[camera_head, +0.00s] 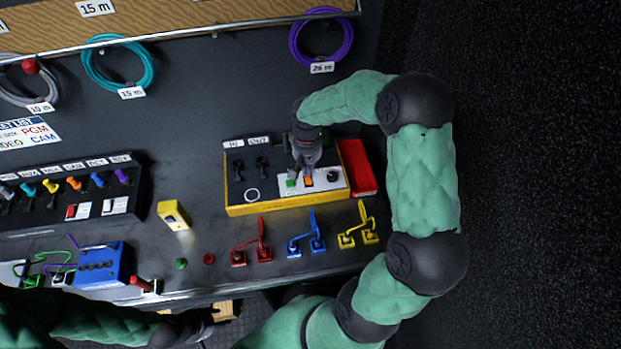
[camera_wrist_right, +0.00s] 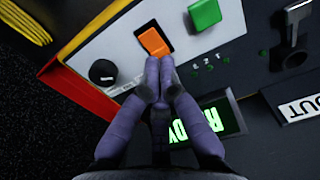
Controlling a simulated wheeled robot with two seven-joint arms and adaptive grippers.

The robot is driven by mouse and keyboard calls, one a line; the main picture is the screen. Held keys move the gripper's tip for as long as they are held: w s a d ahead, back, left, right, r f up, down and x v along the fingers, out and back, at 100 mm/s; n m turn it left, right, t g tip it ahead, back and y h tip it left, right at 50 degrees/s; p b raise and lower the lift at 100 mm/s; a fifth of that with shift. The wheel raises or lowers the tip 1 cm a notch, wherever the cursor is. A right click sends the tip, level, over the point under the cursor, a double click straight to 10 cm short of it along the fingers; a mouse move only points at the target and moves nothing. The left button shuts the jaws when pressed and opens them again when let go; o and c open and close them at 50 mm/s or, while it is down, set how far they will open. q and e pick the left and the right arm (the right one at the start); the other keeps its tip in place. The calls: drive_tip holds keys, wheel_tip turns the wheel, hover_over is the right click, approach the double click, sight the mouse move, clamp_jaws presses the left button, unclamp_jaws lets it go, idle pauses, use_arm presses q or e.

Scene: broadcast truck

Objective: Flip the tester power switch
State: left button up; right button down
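The tester (camera_head: 236,197) is a dark box with a yellow edge on the bench. Its white panel (camera_head: 325,187) carries an orange rocker switch (camera_head: 308,181), a green button (camera_head: 291,183) and a black knob (camera_head: 333,176). The orange switch (camera_wrist_right: 153,41) looks tilted in the right wrist view. My right gripper (camera_head: 305,172) is over the panel. In its wrist view the fingers (camera_wrist_right: 159,66) are closed together with nothing between them, their tips right at the switch's near edge; contact is unclear. My left gripper (camera_head: 205,322) is low at the bench's front, too small to read.
A green READY display (camera_wrist_right: 208,118) is lit beside the panel. A red box (camera_head: 358,168) adjoins the tester's right side. Red, blue and yellow clip leads (camera_head: 360,228) lie in front. A yellow device (camera_head: 173,215) and a switch panel (camera_head: 70,190) stand to the left.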

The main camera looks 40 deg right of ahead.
drive_tip(key=shift+r+p, duration=1.65)
drive_tip(key=shift+r, duration=1)
